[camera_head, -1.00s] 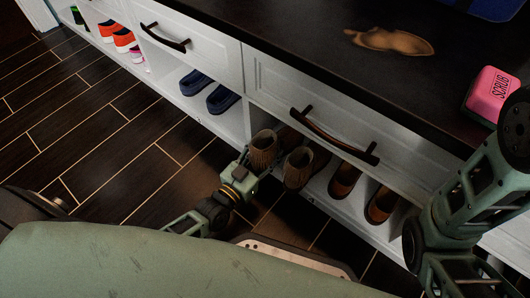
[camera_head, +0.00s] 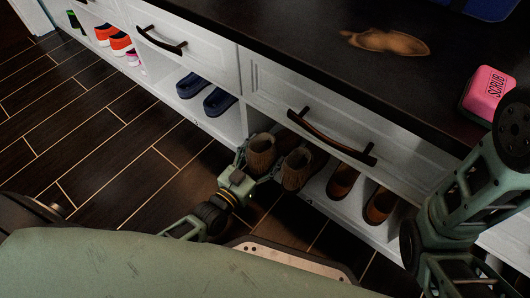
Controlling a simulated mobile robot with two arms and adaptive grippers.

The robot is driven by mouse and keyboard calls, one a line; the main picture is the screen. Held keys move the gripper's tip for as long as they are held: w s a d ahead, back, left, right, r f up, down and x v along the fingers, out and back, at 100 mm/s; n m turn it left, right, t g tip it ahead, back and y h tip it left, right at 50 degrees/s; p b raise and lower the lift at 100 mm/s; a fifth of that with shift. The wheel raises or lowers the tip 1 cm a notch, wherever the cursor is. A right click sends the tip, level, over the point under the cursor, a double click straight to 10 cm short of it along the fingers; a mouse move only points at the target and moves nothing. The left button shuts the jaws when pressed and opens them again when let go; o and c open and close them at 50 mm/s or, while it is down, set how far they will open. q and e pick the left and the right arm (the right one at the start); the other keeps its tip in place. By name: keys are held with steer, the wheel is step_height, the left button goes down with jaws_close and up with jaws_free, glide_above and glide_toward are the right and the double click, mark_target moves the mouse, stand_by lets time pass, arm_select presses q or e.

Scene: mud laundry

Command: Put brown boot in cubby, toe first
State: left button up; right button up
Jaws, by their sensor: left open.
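A pair of brown boots stands at the lower cubby below the wide drawer, a left boot (camera_head: 261,153) and a right boot (camera_head: 296,169), with their open shafts facing up. My left gripper (camera_head: 257,165) is open at the near side of the left boot, its fingers spread about that boot's lower part. I cannot tell whether they touch it. The boots' toes are hidden in the shade of the cubby (camera_head: 315,188). My right arm shows at the right edge, but its gripper is out of view.
Brown shoes (camera_head: 342,181) stand right of the boots in the same cubby. Blue shoes (camera_head: 220,101) and orange shoes (camera_head: 121,43) fill cubbies to the left. The drawer handle (camera_head: 331,138) juts out above.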

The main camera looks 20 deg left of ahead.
arm_select(q)
steer(key=v, duration=1.1)
steer(key=shift+s+a+r, duration=0.1)
steer(key=shift+s+a, duration=0.05)
steer(key=shift+s, duration=0.15)
